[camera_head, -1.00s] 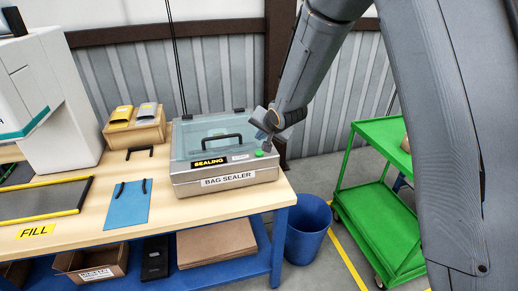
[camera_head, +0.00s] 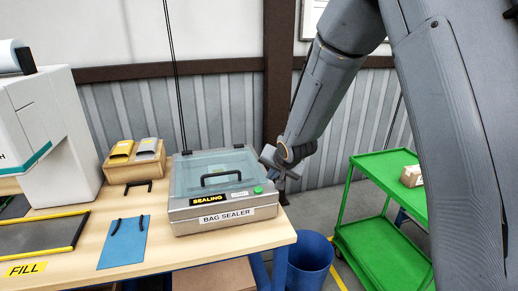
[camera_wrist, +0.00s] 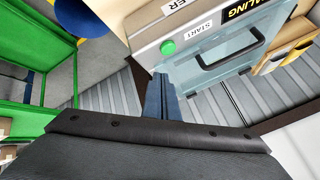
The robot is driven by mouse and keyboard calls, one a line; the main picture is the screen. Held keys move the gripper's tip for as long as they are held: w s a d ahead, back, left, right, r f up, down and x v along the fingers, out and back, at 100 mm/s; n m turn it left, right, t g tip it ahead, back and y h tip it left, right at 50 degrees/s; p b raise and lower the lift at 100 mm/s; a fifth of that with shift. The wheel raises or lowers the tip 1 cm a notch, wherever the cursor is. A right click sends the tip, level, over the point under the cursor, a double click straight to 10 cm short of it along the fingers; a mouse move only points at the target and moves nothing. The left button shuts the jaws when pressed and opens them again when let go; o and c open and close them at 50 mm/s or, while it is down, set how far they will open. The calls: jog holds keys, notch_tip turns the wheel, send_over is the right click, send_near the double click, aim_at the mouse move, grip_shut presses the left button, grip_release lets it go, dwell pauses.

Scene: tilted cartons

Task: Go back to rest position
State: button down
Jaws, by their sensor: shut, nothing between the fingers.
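My gripper (camera_head: 283,176) is just right of the bag sealer (camera_head: 213,213) in the head view, beside its front right corner and its green start button (camera_head: 258,190). In the wrist view my gripper (camera_wrist: 160,80) points toward the sealer, with its fingers together and nothing between them. The green start button (camera_wrist: 168,47) shows beside the START label there, apart from the fingertips. The sealer's clear lid (camera_head: 215,172) with its black handle is down. My arm fills the right side of the head view.
A blue mat (camera_head: 124,242) and a wooden holder (camera_head: 135,168) stand left of the sealer on the table. A green cart (camera_head: 375,165) bearing a small carton (camera_head: 411,176) is at the right. A blue bin (camera_head: 309,263) stands on the floor between table and cart.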

jog(key=s+d+f+n+g+b, duration=0.1)
jog(key=s+d+g, duration=0.1)
jog(key=s+d, duration=0.3)
jog(key=s+d+f+n+g+h+b, duration=0.1)
jog(key=s+d, duration=0.4)
jog(key=s, duration=0.9)
jog(key=s+d+f+n+g+h+b, duration=0.1)
jog(key=s+d+f+n+g+b, duration=0.1)
jog(key=s+d, duration=0.3)
jog(key=s+g+b, duration=0.1)
jog(key=s, duration=0.3)
jog(key=shift+s+d+f, duration=0.15)
jog(key=shift+s, duration=0.2)
